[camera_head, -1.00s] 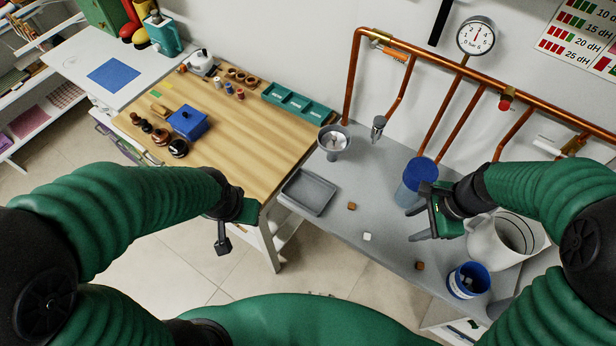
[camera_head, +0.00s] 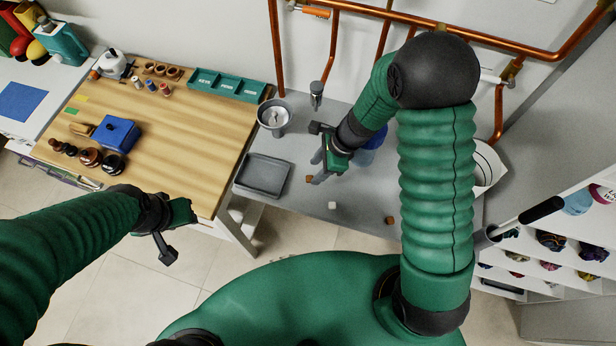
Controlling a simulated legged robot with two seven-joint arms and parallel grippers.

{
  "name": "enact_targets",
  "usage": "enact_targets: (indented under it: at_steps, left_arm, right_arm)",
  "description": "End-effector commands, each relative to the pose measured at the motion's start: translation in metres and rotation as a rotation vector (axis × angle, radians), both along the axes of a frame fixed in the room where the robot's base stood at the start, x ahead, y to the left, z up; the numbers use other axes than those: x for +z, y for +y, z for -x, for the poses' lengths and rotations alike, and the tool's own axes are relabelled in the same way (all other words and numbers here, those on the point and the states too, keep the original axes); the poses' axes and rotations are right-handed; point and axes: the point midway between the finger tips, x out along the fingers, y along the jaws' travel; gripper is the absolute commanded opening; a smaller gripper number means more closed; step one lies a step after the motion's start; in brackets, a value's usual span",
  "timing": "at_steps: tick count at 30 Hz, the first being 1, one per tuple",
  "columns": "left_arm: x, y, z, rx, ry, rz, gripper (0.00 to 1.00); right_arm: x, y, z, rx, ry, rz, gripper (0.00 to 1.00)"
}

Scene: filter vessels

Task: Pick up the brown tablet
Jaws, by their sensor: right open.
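Two small brown tablets lie on the grey bench: one brown tablet (camera_head: 309,179) near the grey tray and another brown tablet (camera_head: 390,220) near the bench's front edge, left of my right arm. A white tablet (camera_head: 332,205) lies between them. My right gripper (camera_head: 323,155) is open and empty above the bench, just behind and right of the brown tablet by the tray, apart from it. My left gripper (camera_head: 172,235) hangs in front of the wooden table, away from the tablets; its finger gap does not show clearly.
The grey tray (camera_head: 264,175) sits at the bench's left end, with a grey cup (camera_head: 274,117) behind it. A blue-lidded container (camera_head: 372,158) is partly hidden behind my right arm. Copper pipes (camera_head: 278,55) run along the wall. The wooden table (camera_head: 190,130) holds several items.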

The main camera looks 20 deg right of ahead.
Motion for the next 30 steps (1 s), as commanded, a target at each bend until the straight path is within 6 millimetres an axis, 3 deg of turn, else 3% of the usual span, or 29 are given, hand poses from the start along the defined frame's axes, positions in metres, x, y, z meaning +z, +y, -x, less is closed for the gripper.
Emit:
enact_targets:
  at_steps: [6,13,23,30]
  left_arm:
    - [-0.002,0.0,0.0,0.0,0.0,0.0,0.36]
    - [-0.002,0.0,0.0,0.0,0.0,0.0,0.36]
    - [-0.002,0.0,0.0,0.0,0.0,0.0,0.36]
    - [-0.002,0.0,0.0,0.0,0.0,0.0,0.36]
  right_arm:
    - [-0.034,0.013,-0.003,-0.001,0.003,0.0,0.45]
    - [-0.037,0.015,-0.004,0.001,0.002,0.0,0.45]
    - [-0.036,0.015,-0.004,0.001,0.002,0.0,0.02]
    - [-0.036,0.015,-0.004,0.001,0.002,0.0,0.0]
